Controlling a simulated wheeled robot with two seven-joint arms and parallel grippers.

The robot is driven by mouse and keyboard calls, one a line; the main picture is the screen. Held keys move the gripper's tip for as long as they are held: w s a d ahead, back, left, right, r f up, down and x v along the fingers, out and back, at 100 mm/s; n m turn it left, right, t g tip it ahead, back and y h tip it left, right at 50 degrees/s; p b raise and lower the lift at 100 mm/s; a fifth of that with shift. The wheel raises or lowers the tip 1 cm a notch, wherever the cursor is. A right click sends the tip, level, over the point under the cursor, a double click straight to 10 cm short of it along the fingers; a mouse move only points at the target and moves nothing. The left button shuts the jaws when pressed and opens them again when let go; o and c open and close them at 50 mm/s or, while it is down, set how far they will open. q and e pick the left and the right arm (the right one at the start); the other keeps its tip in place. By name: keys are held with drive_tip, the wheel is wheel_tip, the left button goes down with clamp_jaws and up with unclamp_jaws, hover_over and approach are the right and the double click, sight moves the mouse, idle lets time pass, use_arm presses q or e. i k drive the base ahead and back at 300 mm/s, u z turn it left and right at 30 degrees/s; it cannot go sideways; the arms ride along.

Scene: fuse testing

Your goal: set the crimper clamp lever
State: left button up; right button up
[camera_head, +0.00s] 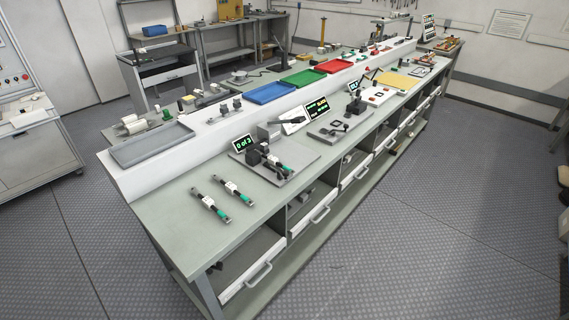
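I cannot tell for certain which device is the crimper. A grey plate (300,160) on the near workbench carries a small black device (254,158) with a fuse-like part beside it. A display (242,143) reading "0 of 3" stands behind it. A grey box (268,132) with a dark lever-like bar (289,121) stands just beyond. The bar looks roughly level; its exact setting is too small to tell. Neither of my grippers is in view.
Two fuse-like parts with green ends (211,206) (238,193) lie on the bench's near end. A grey tray (152,146), blue tray (270,92), green tray (303,78) and red tray (334,66) line the raised shelf. The floor (420,220) to the right is clear.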

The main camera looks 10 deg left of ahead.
sight(284, 173)
drive_tip(key=z, duration=2)
drive_tip(key=k, duration=1.1)
drive_tip(key=u, duration=1.25)
